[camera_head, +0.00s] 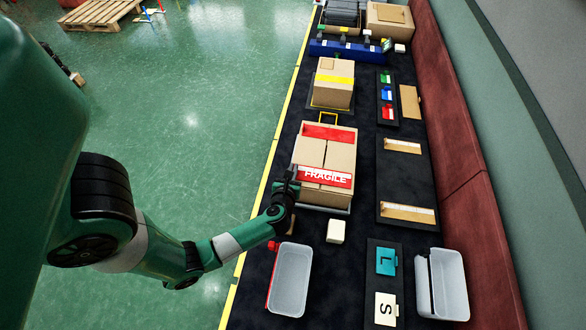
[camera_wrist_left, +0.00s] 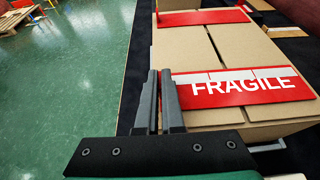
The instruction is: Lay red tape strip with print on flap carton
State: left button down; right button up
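The flap carton (camera_head: 326,152) stands on the dark conveyor with its top flaps closed and a seam between them. It also fills the upper right of the left wrist view (camera_wrist_left: 205,55). A red tape strip printed FRAGILE (camera_head: 324,176) lies across the carton's near end, with a pale band along its far edge; it is large in the left wrist view (camera_wrist_left: 245,87). My left gripper (camera_head: 293,173) is at the strip's left end. Its fingers (camera_wrist_left: 160,75) are close together with a narrow gap; whether they pinch the strip is hidden. My right gripper is out of view.
Another red strip (camera_head: 328,132) lies across the carton's far end. A yellow-taped box (camera_head: 333,80) stands beyond. Grey bins (camera_head: 275,278) (camera_head: 463,285) and a small white block (camera_head: 335,231) are nearer. A dark panel (camera_head: 405,178) with cardboard pieces is on the right.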

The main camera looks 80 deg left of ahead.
pick_arm(q)
jog(key=c, duration=1)
grip_release()
jog(key=p+v, duration=0.2)
jog(key=v, duration=0.9)
jog(key=shift+s+d+r, duration=0.15)
jog(key=shift+d, duration=0.05)
